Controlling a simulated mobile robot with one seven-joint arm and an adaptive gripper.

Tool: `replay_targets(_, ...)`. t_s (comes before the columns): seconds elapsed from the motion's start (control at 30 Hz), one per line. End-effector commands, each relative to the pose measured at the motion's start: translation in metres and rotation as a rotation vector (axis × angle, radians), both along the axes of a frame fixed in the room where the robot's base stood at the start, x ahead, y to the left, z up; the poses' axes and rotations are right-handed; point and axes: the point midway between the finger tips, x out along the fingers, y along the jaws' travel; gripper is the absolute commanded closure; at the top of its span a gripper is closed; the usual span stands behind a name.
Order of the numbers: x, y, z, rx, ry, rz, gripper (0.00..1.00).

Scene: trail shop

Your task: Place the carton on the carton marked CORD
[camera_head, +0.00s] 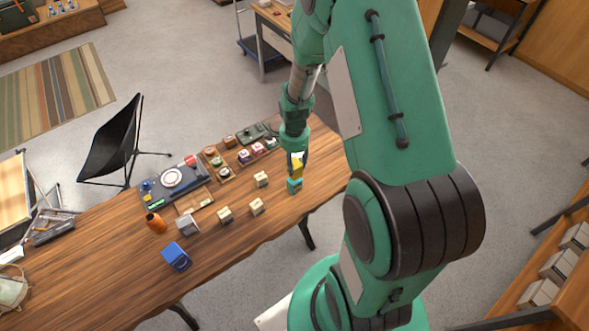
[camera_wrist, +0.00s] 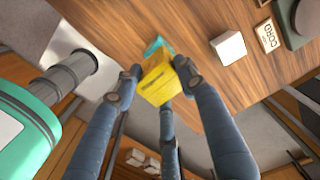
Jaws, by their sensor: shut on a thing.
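My gripper (camera_head: 295,160) is shut on a yellow carton (camera_head: 297,170), which also shows between the fingers in the wrist view (camera_wrist: 157,82). A teal carton (camera_head: 294,187) stands on the table right below the yellow one; it is mostly hidden behind it in the wrist view (camera_wrist: 156,45). I cannot tell whether the two touch. A cream carton marked CORD (camera_wrist: 267,36) is at the upper right of the wrist view, apart from my gripper. A plain pale block (camera_wrist: 229,48) is beside it. In the head view the lettering is too small to read.
Several small cream cartons, such as one nearby (camera_head: 261,180), stand on the wooden table (camera_head: 120,262). A blue box (camera_head: 176,257), an orange bottle (camera_head: 155,222) and trays of small goods stand farther left. The table's front edge is close to the teal carton.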

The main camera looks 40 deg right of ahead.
Motion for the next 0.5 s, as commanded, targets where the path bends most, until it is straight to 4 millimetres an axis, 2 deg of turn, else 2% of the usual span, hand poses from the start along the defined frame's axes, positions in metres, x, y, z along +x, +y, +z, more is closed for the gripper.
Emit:
replay_targets(0.3, 0.000, 0.000, -0.029, 0.000, 0.000, 0.000, 0.89)
replay_targets(0.5, 0.000, 0.000, -0.034, 0.000, 0.000, 0.000, 0.89)
